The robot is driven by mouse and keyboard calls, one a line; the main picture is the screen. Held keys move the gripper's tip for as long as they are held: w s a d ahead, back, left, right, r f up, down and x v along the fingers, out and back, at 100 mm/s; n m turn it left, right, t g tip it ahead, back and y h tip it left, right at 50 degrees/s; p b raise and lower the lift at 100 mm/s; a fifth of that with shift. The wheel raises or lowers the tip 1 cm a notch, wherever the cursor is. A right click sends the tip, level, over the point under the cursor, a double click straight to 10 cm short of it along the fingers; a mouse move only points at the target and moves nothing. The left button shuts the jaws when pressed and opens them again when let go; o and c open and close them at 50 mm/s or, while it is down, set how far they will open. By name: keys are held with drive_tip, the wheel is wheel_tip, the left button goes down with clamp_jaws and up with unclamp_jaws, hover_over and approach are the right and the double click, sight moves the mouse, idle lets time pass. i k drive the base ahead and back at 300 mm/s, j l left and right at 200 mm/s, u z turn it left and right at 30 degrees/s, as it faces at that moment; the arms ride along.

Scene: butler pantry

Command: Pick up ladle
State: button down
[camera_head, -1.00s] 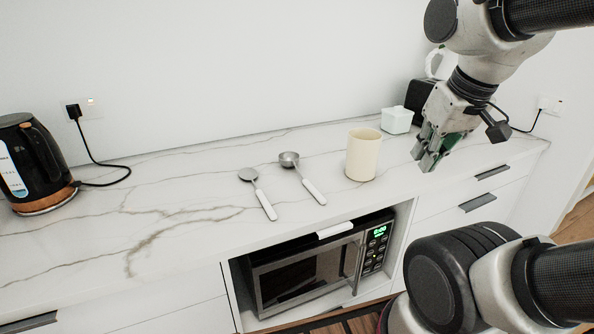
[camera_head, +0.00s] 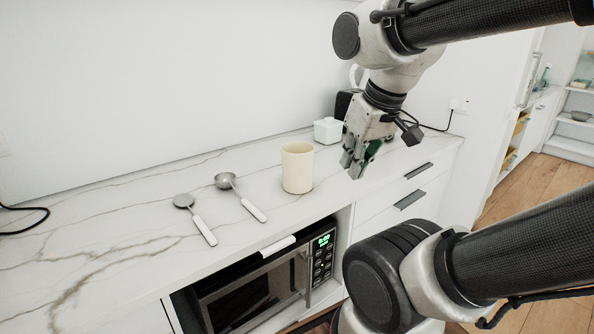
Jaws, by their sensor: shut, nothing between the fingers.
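The ladle (camera_head: 238,193), with a deep round metal bowl and a white handle, lies on the marble counter with its handle toward the front edge. A similar spoon with a shallow metal bowl (camera_head: 196,217) lies to its left, apart from it. My gripper (camera_head: 352,172) is shut and empty, pointing down over the right part of the counter. It is to the right of the ladle, with a cream cup between them in the picture.
The cream cup (camera_head: 297,168) stands upright right of the ladle. A small white lidded box (camera_head: 327,131) is behind it, near the wall. A microwave (camera_head: 265,290) sits in an opening below the counter (camera_head: 120,225). The counter's left part is mostly clear.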

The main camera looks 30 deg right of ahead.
sight(225, 179)
drive_tip(key=l+u, duration=0.3)
drive_tip(key=u, duration=0.15)
drive_tip(key=i+l+u, duration=0.1)
drive_tip(key=l+u, duration=0.3)
